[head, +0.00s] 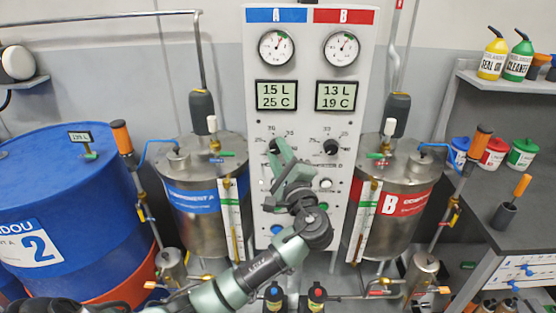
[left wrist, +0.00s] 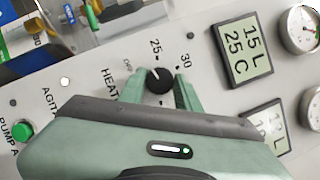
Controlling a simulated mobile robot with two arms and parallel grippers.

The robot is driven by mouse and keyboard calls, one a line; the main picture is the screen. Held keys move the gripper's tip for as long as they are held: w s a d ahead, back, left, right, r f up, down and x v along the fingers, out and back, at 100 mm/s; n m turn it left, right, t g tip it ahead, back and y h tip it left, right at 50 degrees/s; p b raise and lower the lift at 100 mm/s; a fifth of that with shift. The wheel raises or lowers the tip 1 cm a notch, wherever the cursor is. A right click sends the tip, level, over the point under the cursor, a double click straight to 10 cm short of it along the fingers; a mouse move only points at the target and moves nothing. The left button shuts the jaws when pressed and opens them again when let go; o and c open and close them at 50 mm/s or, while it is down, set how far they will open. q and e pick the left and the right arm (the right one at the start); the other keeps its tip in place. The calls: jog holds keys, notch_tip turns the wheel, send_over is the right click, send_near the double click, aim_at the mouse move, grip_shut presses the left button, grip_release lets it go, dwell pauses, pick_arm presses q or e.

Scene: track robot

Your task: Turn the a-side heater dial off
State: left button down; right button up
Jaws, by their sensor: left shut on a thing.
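The a-side heater dial (left wrist: 158,82) is a round black knob with a white pointer mark. In the left wrist view the mark tilts towards the upper left, near the side of the OFF and 25 labels; I cannot tell its exact setting. My left gripper (left wrist: 160,90) has one green finger on each side of the dial and is shut on it. In the head view my left gripper (head: 278,150) is at the panel's a-side and mostly hides the dial. My right gripper is not in view.
The white control panel (head: 311,100) carries gauges and displays reading 15 L, 25 C and 13 L, 19 C. The b-side dial (head: 331,147) is to the right. Steel tanks stand left (head: 200,215) and right (head: 408,170) of the panel. A green pump button (left wrist: 22,131) is near the dial.

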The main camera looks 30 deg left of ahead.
pick_arm(q)
jog(key=n+g, duration=0.1)
jog(key=n, duration=0.2)
jog(key=shift+f+b, duration=0.1)
jog(key=shift+b, duration=0.3)
jog(key=shift+n+g+h, duration=0.5)
jog(key=shift+n+g, duration=0.1)
jog(key=shift+n, duration=0.8)
jog(key=c, duration=1)
grip_release()
jog(key=shift+r, duration=0.2)
jog(key=shift+d, duration=0.15)
